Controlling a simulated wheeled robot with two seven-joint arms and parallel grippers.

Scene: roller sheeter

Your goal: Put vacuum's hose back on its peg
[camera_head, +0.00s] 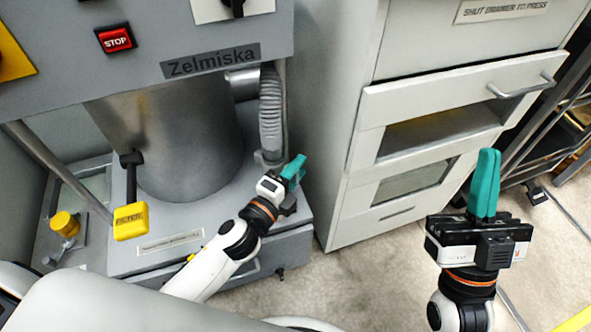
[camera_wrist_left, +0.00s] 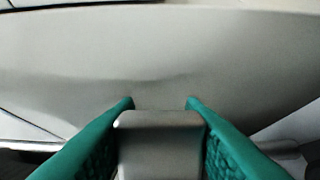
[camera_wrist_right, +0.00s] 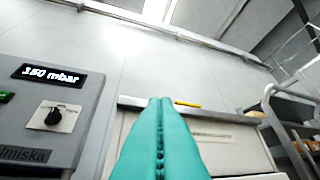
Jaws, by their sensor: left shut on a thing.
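The vacuum's grey ribbed hose (camera_head: 271,112) hangs down the right side of the grey machine, from a pipe beside the steel drum. Its lower end is beside my left gripper (camera_head: 296,168). In the left wrist view, the left gripper (camera_wrist_left: 160,104) is shut on a smooth grey block (camera_wrist_left: 160,145), which looks like the hose's end fitting. The head view hides most of this grip. I cannot make out the peg. My right gripper (camera_head: 486,160) is shut and empty, pointing up in front of the cabinet; its fingers (camera_wrist_right: 160,102) touch in the right wrist view.
The machine carries a red STOP button (camera_head: 115,38), a yellow FILTER handle (camera_head: 131,220) and a steel drum (camera_head: 175,140). A pale cabinet (camera_head: 340,205) with a handled drawer (camera_head: 465,85) stands close on the right. A dark rack (camera_head: 560,125) is further right. Floor (camera_head: 350,285) is clear in front.

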